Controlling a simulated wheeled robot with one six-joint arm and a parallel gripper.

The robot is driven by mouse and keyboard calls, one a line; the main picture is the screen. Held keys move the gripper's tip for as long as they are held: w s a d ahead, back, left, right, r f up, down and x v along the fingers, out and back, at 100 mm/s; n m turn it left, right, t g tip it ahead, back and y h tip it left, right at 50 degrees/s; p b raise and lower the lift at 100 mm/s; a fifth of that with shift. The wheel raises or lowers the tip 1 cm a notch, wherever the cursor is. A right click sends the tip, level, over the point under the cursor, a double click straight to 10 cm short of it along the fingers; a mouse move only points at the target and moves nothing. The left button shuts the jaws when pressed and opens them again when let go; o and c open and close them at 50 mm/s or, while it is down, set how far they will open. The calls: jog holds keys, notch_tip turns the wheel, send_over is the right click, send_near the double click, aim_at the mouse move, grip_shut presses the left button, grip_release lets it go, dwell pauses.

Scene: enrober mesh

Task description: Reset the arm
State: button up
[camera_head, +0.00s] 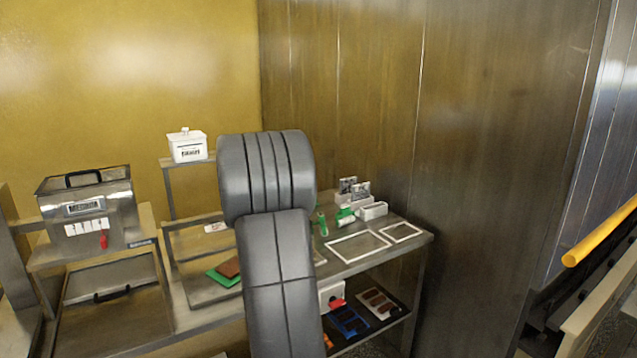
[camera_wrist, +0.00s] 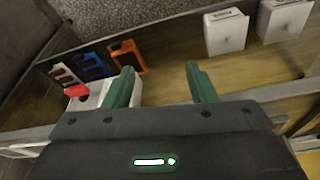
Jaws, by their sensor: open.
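My gripper (camera_wrist: 162,82) shows in the wrist view with its two dark green fingers apart. Nothing is between the fingertips. A white box with a red part (camera_wrist: 88,93) lies behind the left finger, partly covered by it; I cannot tell whether they touch. In the head view my grey arm fills the middle of the picture in front of the bench and hides part of it. The gripper itself cannot be made out clearly there.
The metal bench (camera_head: 420,238) carries white-edged frames (camera_head: 358,247), small white boxes (camera_head: 373,211) and a green mat (camera_head: 222,279). Blue (camera_head: 347,320) and brown trays lie on its lower shelf. A machine with a handle (camera_head: 88,212) stands left.

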jog(key=shift+m, duration=0.7)
jog(key=shift+d+f, duration=1.5)
jog(key=shift+f, duration=0.1)
jog(key=shift+s+d, duration=0.1)
